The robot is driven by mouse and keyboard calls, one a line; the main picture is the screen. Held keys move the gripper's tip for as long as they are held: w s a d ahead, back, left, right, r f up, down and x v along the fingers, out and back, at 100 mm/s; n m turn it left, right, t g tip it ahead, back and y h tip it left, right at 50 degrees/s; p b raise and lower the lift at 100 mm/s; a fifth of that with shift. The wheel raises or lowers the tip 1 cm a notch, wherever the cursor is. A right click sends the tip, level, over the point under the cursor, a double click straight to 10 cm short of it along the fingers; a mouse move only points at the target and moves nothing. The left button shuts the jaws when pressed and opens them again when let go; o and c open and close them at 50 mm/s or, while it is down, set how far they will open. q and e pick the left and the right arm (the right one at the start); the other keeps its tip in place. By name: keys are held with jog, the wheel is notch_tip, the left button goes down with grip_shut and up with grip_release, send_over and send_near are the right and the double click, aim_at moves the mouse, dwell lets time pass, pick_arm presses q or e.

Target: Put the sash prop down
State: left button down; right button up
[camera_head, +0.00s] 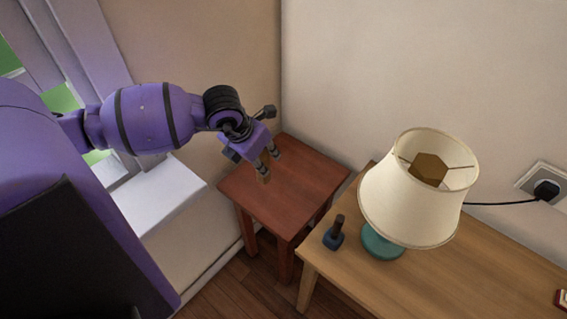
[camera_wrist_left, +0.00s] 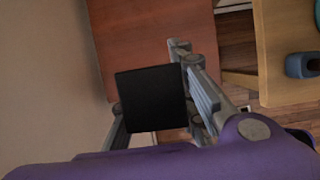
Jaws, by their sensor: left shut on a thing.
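My left gripper (camera_head: 268,164) is above the small reddish-brown side table (camera_head: 300,166), fingers pointing down. In the left wrist view the gripper (camera_wrist_left: 160,90) shows grey fingers around a black square face, which I cannot identify for sure. The table (camera_wrist_left: 150,35) lies beyond it. My right gripper is not in view.
A wooden desk (camera_head: 480,265) at the right bears a cream-shaded lamp (camera_head: 410,190) and a small dark blue object with an upright handle (camera_head: 334,235). A window with a white sill (camera_head: 165,195) is at the left. The side table's visible top looks bare.

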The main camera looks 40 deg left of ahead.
pick_arm(q)
jog(key=shift+w+a+f, duration=0.7)
jog(key=shift+w+f, duration=1.4)
jog(key=shift+w+a+f, duration=0.7)
jog(key=shift+w+f, duration=1.4)
jog(key=shift+w+a+f, duration=0.7)
jog(key=shift+w+f, duration=1.4)
jog(key=shift+f, duration=0.2)
jog(key=c, duration=1.5)
grip_release()
jog(key=shift+o, duration=0.2)
jog(key=shift+r, duration=0.15)
